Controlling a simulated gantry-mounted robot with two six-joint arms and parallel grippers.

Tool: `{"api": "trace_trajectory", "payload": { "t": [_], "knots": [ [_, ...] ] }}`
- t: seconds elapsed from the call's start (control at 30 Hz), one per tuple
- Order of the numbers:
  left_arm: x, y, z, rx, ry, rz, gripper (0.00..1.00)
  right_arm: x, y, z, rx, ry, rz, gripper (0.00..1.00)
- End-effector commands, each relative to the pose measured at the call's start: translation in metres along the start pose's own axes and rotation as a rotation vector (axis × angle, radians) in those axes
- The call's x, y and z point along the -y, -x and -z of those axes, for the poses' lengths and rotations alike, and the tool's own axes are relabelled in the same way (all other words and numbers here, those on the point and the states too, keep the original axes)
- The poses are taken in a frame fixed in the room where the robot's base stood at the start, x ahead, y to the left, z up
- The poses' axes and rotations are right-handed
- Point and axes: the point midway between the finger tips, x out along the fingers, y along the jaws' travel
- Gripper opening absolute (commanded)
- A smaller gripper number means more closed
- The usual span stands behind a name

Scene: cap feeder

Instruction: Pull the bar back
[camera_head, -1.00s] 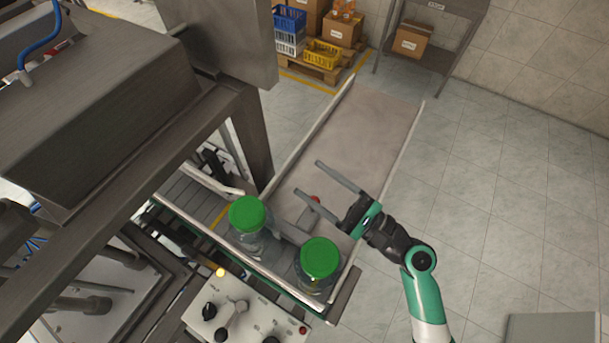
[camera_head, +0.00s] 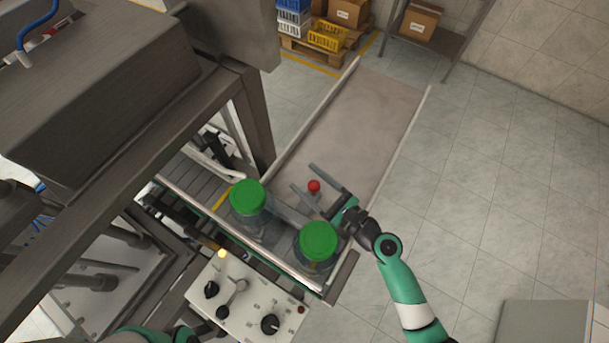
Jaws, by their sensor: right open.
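A grey bar (camera_head: 289,213) lies across the conveyor by the two green-capped jars. A red knob (camera_head: 314,186) shows just beyond it and seems to belong to it. My right gripper (camera_head: 303,177) is open above the conveyor. Its two long fingers lie on either side of the red knob in the picture, without closing on it. Whether the fingers are level with the knob is hard to tell. The left jar (camera_head: 248,197) and right jar (camera_head: 318,241) stand upright at the near end of the conveyor. My left gripper is not visible.
The conveyor (camera_head: 360,125) is empty beyond the bar, with low side rails. A control panel (camera_head: 240,299) with black knobs stands in front. A machine frame (camera_head: 252,125) rises at the left.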

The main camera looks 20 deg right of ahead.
Motion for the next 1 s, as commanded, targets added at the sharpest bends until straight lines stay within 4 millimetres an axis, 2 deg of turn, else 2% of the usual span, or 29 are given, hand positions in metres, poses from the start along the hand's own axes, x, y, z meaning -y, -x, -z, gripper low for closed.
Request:
{"api": "trace_trajectory", "payload": {
  "t": [0.13, 0.4, 0.77, 0.8, 1.0],
  "knots": [
    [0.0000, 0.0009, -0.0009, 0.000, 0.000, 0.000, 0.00, -0.0002, -0.0144, -0.0002, 0.001, -0.001, 0.000, 0.69],
    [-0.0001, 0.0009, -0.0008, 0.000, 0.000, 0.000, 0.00, -0.0002, -0.0163, -0.0001, 0.000, -0.001, 0.000, 0.69],
    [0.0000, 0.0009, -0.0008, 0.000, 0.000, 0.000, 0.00, -0.0001, -0.0160, -0.0002, 0.000, -0.001, 0.000, 0.04],
    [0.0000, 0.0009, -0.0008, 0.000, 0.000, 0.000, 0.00, -0.0001, -0.0160, -0.0002, 0.000, -0.001, 0.000, 0.00],
    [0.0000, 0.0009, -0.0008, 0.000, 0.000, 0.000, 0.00, -0.0001, -0.0160, -0.0003, 0.001, 0.000, 0.000, 0.00]
  ]
}}
